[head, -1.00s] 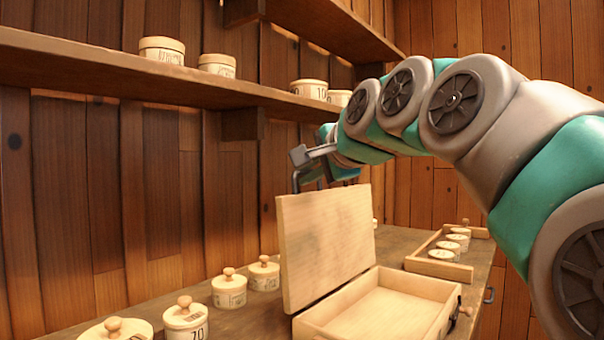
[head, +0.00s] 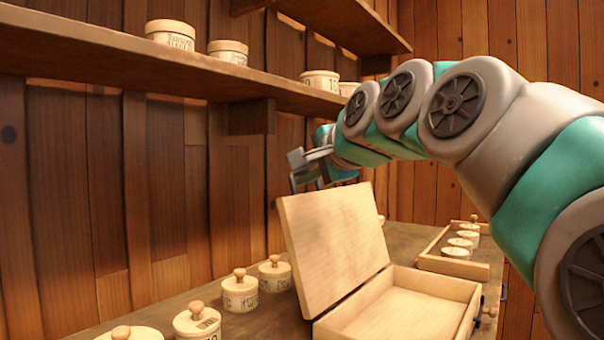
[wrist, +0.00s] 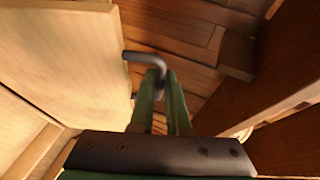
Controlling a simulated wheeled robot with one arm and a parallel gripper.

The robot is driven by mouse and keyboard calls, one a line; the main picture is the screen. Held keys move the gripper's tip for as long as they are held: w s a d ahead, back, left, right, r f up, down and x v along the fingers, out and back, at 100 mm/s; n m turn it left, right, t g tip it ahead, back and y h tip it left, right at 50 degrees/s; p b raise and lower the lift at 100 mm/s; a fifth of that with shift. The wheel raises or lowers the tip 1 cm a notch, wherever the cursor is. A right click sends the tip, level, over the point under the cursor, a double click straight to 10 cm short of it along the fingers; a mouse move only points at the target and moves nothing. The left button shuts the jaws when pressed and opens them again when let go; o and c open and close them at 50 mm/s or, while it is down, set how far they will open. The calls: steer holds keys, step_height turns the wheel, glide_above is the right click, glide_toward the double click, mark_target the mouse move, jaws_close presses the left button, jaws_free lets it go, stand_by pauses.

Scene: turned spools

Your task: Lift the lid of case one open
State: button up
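The case (head: 455,283) stands on the bench in the head view, its box empty. Its pale wooden lid (head: 335,240) is raised, tilted a little back past upright, with the inner face toward me. In the wrist view the lid (wrist: 75,60) fills the left side. A dark bar handle (wrist: 137,57) stands out from it. My gripper (head: 308,166) is at the lid's far upper edge; its green fingers (wrist: 163,82) are close together around the handle bar. The fingertips are partly hidden by the bar. No case number is readable.
Several lidded round boxes (head: 240,292) stand left of the case. A shallow tray (head: 450,267) with several round pieces is behind it, at the right. A shelf (head: 130,62) with more round boxes runs along the wooden wall, above and near my gripper.

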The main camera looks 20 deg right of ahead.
steer(key=shift+o, duration=0.7)
steer(key=shift+s, duration=0.15)
steer(key=v, duration=0.7)
steer(key=shift+s+b, duration=0.25)
steer(key=shift+b, duration=0.15)
steer(key=shift+r, duration=0.1)
